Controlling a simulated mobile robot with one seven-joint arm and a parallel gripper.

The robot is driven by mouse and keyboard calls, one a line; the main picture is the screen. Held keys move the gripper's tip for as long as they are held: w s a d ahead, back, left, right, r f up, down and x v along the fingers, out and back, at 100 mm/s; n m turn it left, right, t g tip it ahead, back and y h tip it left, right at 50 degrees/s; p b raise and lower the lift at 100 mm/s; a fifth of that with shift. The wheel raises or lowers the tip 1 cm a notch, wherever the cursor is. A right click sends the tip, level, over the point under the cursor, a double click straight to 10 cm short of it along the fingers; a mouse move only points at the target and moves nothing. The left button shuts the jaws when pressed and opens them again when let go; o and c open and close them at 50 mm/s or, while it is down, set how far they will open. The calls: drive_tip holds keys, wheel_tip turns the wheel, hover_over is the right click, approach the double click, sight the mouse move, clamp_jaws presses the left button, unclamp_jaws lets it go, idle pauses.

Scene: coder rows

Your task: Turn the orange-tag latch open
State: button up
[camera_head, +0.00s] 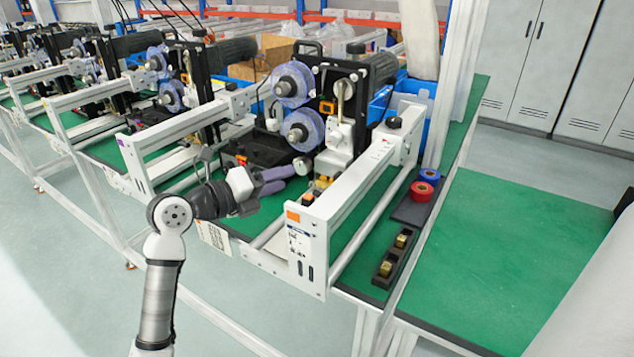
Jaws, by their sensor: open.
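An orange tag (293,216) sits on the front end plate of the nearest machine's white frame (308,243). A second small orange part (326,107) shows on the dark upright of the same machine, beside the clear reels. I cannot tell from this view which orange part belongs to the latch, or how its lever is turned. My gripper (284,178), with purple-grey fingers, is open. It reaches in from the left over the front of the nearest machine, left of its white block. Contact with any part cannot be made out.
The nearest machine carries two clear reels (294,84). Blue and red tape rolls (426,184) and a dark tray with brass pieces (395,256) lie to the right. The green bench top (510,240) is clear there. More machines stand behind on the left.

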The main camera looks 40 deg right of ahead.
sight(335, 179)
drive_tip(key=shift+y, duration=0.5)
drive_tip(key=f+p+x, duration=0.1)
drive_tip(key=x, duration=0.4)
drive_tip(key=f+p+x, duration=0.1)
drive_tip(key=x, duration=0.4)
drive_tip(key=p+x, duration=0.1)
drive_tip(key=x, duration=0.4)
drive_tip(key=shift+f+p, duration=0.4)
drive_tip(key=shift+f, duration=0.05)
drive_tip(key=shift+c, duration=0.4)
clamp_jaws()
drive_tip(key=n+g+h+p, duration=0.1)
drive_tip(key=n+p, duration=0.2)
drive_tip(key=shift+n, duration=0.4)
drive_tip(key=shift+f+n+h+p, duration=0.15)
drive_tip(key=shift+n+h+p, duration=0.4)
drive_tip(key=shift+n+p, duration=0.35)
drive_tip(key=shift+f+n+h+p, duration=0.15)
drive_tip(key=shift+n+h+p, duration=0.45)
drive_tip(key=shift+n, duration=0.5)
drive_tip(key=shift+w, duration=0.1)
